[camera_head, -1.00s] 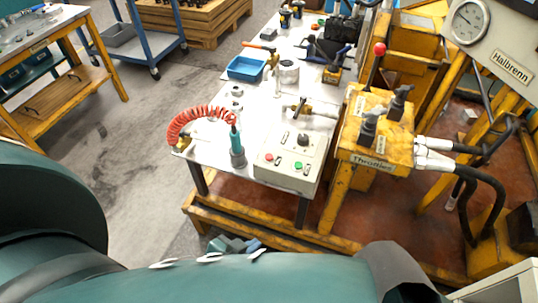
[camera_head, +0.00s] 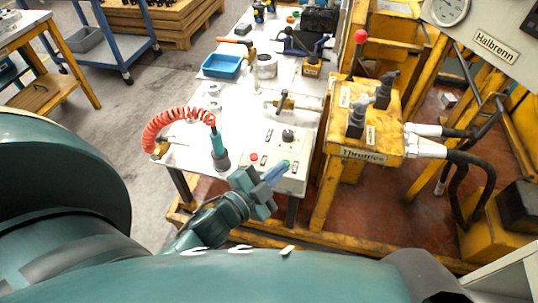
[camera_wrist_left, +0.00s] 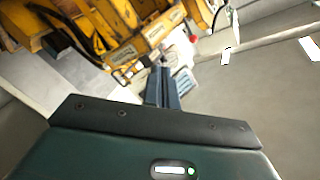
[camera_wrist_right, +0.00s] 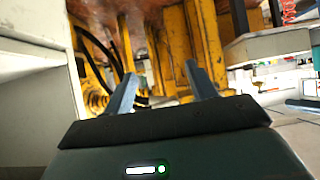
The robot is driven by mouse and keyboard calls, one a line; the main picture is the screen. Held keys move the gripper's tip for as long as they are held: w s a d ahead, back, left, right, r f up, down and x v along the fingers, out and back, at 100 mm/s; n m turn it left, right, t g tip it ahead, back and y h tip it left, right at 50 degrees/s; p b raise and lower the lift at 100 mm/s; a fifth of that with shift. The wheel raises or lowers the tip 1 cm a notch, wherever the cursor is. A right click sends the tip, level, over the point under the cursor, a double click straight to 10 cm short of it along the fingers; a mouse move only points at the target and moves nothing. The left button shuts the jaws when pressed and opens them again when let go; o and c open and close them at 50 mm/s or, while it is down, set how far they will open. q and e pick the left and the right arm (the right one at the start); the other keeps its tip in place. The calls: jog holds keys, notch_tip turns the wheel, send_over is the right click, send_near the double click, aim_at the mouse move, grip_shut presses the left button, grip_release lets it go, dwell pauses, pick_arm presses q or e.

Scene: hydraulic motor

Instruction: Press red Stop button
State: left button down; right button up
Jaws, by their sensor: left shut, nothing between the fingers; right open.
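The red Stop button (camera_head: 253,156) sits on the sloped front of a light grey control box (camera_head: 285,144) at the near end of the white table. A green button (camera_head: 286,162) and a dark knob (camera_head: 288,135) are on the same box. My left gripper (camera_head: 277,174) is shut and empty, just in front of the box's near face, right of and below the red button. I cannot tell whether it touches the box. Its shut fingers also show in the left wrist view (camera_wrist_left: 163,88). My right gripper shows in the right wrist view (camera_wrist_right: 160,85), open and empty.
A teal tool (camera_head: 218,150) with a red coiled hose (camera_head: 180,118) stands left of the box. A yellow throttle stand (camera_head: 365,130) with levers is close on the right. A blue tray (camera_head: 222,66) lies farther back on the table (camera_head: 188,150).

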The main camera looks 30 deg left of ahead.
pick_arm(q)
jog(key=w+d+r+m+g+h+b, duration=0.15)
jog(key=r+m+h, duration=0.3)
jog(key=m, duration=0.65)
jog(key=w+d+r+m+g+h+b, duration=0.1)
jog(key=d+r+m+g+h+b, duration=0.15)
jog(key=m+h, duration=0.6)
jog(key=w+a+f+m+g+y+b, duration=0.1)
jog(key=w+a+f+m+y+b, duration=0.1)
jog(key=a+m+y, duration=0.5)
jog(key=w+a+f+m+g+y+b, duration=0.2)
jog(key=w+a+f+m+y+b, duration=0.1)
jog(key=a+m+y, duration=0.5)
jog(key=shift+w+a+f+m+y+b, duration=0.25)
jog(key=shift+w+a+m+y+b, duration=0.1)
jog(key=shift+a+b, duration=0.25)
pick_arm(e)
jog(key=a+f+y, duration=0.1)
jog(key=f, duration=0.1)
jog(key=a+f+t+y, duration=0.1)
jog(key=a, duration=0.1)
jog(key=shift+w+a+f+m, duration=0.15)
jog(key=shift+a+f+m, duration=0.15)
jog(key=shift+f, duration=0.1)
